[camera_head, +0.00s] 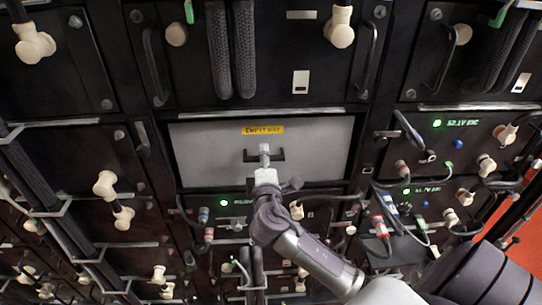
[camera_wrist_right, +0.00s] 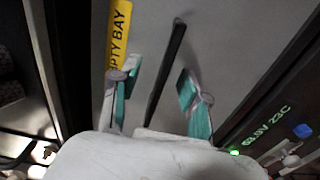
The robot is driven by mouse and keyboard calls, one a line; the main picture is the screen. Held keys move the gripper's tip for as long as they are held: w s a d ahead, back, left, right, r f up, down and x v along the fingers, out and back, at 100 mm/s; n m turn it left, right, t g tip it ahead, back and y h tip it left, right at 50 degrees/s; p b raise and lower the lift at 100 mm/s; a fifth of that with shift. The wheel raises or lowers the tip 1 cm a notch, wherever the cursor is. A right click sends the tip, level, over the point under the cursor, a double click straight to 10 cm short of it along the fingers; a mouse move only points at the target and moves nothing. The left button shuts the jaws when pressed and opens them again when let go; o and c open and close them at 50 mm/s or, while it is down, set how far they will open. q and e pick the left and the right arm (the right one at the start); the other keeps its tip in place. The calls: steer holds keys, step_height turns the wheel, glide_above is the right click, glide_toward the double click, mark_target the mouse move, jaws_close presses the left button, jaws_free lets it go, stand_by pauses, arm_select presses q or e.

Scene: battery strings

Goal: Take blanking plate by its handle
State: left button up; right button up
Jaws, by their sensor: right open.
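The blanking plate (camera_head: 205,150) is a grey panel with a yellow "EMPTY BAY" label (camera_head: 263,130), set in the middle of the rack. Its black handle (camera_head: 279,155) is a short bar at the plate's centre. In the right wrist view the handle (camera_wrist_right: 166,75) runs up between my fingers, with the plate (camera_wrist_right: 215,55) behind. My right gripper (camera_wrist_right: 158,92) is open, one finger on each side of the handle, with gaps to both. In the head view my right gripper (camera_head: 264,152) covers part of the handle. My left gripper is not in view.
Battery modules with lit green displays (camera_head: 462,123) sit right of and below the plate. Cables and connectors (camera_head: 390,205) crowd the right side. Thick black braided cables (camera_head: 232,50) hang above. An orange-red surface (camera_head: 522,250) shows at the lower right.

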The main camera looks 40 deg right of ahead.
steer(key=shift+w+d, duration=0.25)
steer(key=shift+w, duration=0.15)
stand_by(0.4)
jaws_close()
steer(key=shift+r, duration=0.3)
steer(key=shift+r+p, duration=0.45)
steer(key=shift+p, duration=0.1)
stand_by(0.4)
